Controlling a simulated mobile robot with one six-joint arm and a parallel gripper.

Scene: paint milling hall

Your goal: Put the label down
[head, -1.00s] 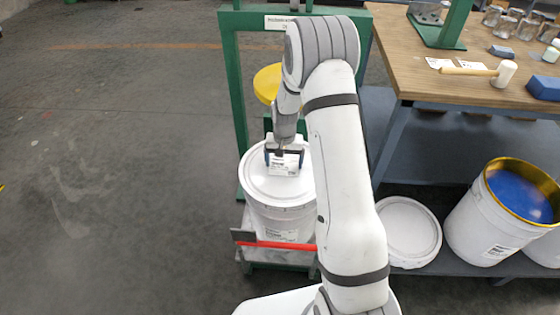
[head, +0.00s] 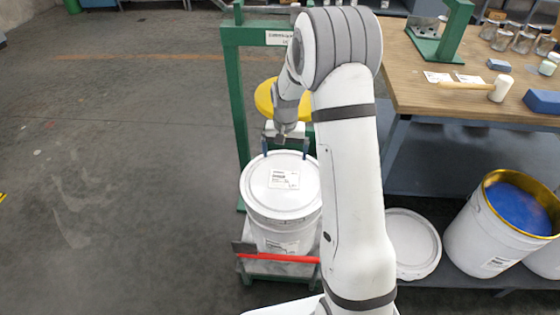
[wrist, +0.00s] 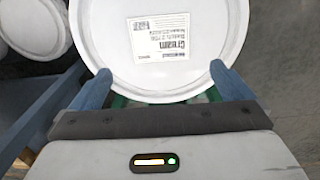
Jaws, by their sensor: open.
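The label (head: 284,179) is a white printed rectangle lying flat on the white lid of a pail (head: 262,200). In the wrist view the label (wrist: 165,38) reads "Cream" and lies on the lid (wrist: 120,70). My gripper (head: 285,155) is open and empty, above the far edge of the lid and apart from the label.
The pail stands on a green-framed stand (head: 237,110) with a red-handled tool (head: 290,258) across its front. A yellow disc (head: 266,98) is behind my gripper. At right are a wooden bench (head: 425,85), a loose white lid (head: 410,243) and an open pail of blue paint (head: 490,232).

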